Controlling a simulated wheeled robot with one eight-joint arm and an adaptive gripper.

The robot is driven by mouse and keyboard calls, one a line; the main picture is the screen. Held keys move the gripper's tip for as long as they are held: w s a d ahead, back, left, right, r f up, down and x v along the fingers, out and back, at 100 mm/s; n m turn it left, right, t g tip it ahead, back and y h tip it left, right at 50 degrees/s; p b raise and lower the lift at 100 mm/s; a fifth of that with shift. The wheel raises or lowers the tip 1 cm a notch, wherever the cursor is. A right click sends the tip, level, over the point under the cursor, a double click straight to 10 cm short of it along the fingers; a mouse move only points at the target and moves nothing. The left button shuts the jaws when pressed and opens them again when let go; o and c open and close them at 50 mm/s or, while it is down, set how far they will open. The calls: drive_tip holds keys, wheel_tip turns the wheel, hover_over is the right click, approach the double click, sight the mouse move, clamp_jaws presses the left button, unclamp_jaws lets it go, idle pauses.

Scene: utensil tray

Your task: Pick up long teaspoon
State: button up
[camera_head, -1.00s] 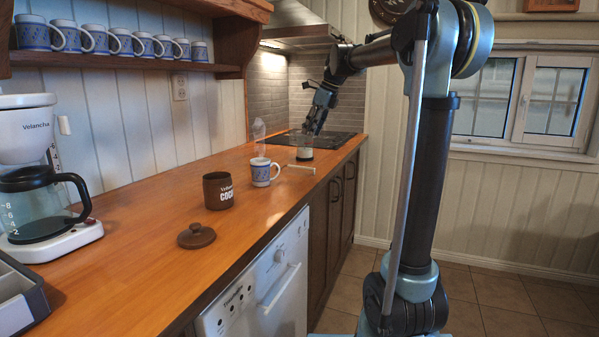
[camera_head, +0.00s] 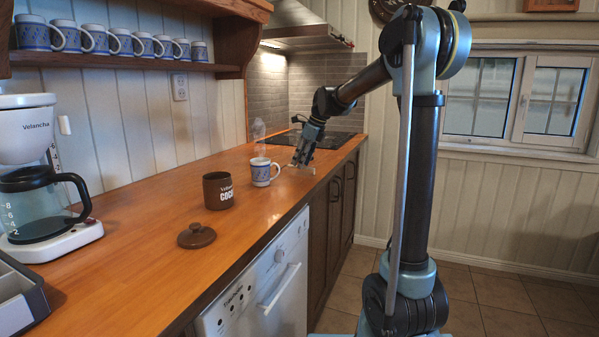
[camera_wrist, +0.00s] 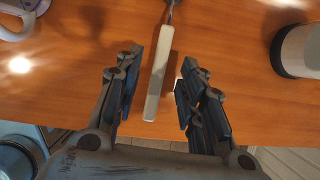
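In the wrist view the long teaspoon shows as a pale cream handle (camera_wrist: 160,75) with a dark metal neck at the top edge. Its bowl is out of view. It lies on the wooden counter, handle end toward the counter's front edge. My gripper (camera_wrist: 152,90) is open, with one finger on each side of the handle. In the head view my gripper (camera_head: 300,165) is low over the counter, right of the blue-patterned mug, and mostly hides the teaspoon.
The blue-patterned mug (camera_head: 262,172), brown cocoa canister (camera_head: 218,190) and its lid (camera_head: 197,235) stand on the counter (camera_head: 130,260). A white-and-dark container (camera_wrist: 300,48) stands right of the teaspoon in the wrist view. A coffee maker (camera_head: 45,215) is far left.

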drive_tip(key=shift+x, duration=1.1)
drive_tip(key=shift+f, duration=0.2)
clamp_jaws()
